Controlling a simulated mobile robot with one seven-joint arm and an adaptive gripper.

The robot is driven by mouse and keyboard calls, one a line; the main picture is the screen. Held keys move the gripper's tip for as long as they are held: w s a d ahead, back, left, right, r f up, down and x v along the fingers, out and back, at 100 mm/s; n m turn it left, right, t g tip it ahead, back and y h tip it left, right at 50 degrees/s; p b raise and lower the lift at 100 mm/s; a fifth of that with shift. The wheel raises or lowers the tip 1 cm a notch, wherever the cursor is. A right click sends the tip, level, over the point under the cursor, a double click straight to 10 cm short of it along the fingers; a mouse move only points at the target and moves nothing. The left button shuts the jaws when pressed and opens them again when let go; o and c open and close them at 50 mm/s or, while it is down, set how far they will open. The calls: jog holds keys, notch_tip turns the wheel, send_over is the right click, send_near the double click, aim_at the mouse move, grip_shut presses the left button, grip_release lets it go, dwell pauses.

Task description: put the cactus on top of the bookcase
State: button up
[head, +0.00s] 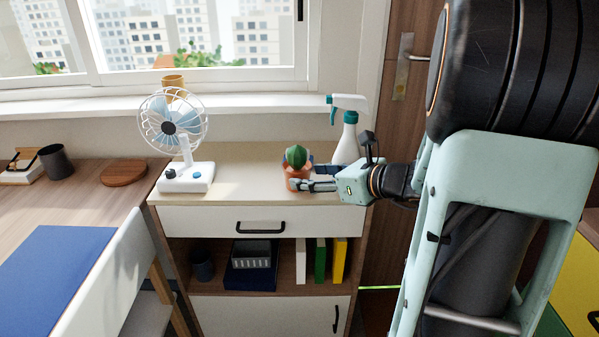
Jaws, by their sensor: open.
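The cactus (296,156) is a small round green plant in an orange-brown pot. It stands upright on top of the low bookcase (240,187), near the front edge and right of the middle. My gripper (312,184) comes in from the right at the pot's right side, with its fingers at the height of the pot. The fingers are open. From this view I cannot tell whether a finger touches the pot. The lower right part of the pot is partly hidden by the fingers.
A white fan (174,130) stands on the bookcase's left side. A spray bottle (347,135) stands behind my gripper. A desk (85,200) with a cup (56,162) and a chair (115,275) are at the left. The bookcase top between fan and cactus is clear.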

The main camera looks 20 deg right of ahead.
jog(key=p+v, duration=0.1)
jog(key=v, duration=0.5)
jog(key=shift+s+r, duration=0.2)
jog(key=shift+s, duration=0.1)
jog(key=shift+d+p, duration=0.2)
jog(key=shift+p, duration=0.1)
